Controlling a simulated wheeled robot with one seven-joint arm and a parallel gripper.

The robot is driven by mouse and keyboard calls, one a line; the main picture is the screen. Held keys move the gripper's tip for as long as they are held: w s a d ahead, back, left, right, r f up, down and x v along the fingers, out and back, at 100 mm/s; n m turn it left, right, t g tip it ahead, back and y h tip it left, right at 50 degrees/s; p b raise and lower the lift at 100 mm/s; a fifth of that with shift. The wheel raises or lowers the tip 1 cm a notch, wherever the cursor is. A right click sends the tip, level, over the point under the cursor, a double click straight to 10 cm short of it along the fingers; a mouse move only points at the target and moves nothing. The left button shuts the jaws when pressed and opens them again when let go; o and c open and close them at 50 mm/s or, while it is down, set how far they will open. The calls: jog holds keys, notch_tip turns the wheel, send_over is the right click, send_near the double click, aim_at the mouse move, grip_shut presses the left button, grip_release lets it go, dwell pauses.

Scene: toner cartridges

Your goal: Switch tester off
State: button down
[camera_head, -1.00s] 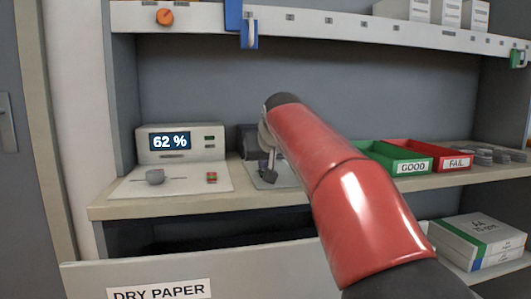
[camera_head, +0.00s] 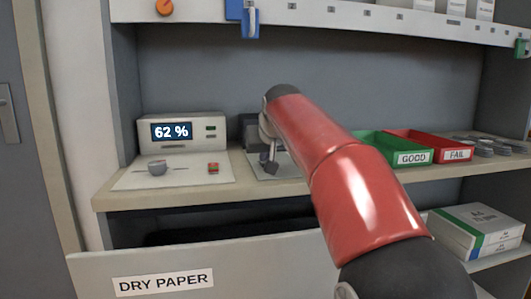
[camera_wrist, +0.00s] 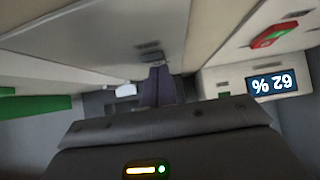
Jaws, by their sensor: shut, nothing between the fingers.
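The tester (camera_head: 218,149) is a pale box at the left of the bench, its lit display (camera_head: 171,131) reading 62 %. A small red and green switch (camera_head: 213,168) sits on the pale plate in front of it, to the right of a small grey cup-like part (camera_head: 157,168). My gripper (camera_head: 270,166) is shut and empty, to the right of the switch and apart from it; my red arm partly hides it. In the wrist view the display (camera_wrist: 272,84) is upside down at the right, with the red and green switch (camera_wrist: 275,36) above it. The switch's exact position is unclear.
A dark device (camera_head: 250,132) stands close behind my gripper. A green GOOD tray (camera_head: 378,143) and a red FAIL tray (camera_head: 432,138) are to the right. An upper shelf (camera_head: 330,22) hangs above. An open DRY PAPER drawer (camera_head: 240,268) juts out below the bench.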

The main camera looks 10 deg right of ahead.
jog(key=shift+w+r+p, duration=0.25)
jog(key=shift+w+p, duration=0.45)
jog(key=shift+w, duration=0.05)
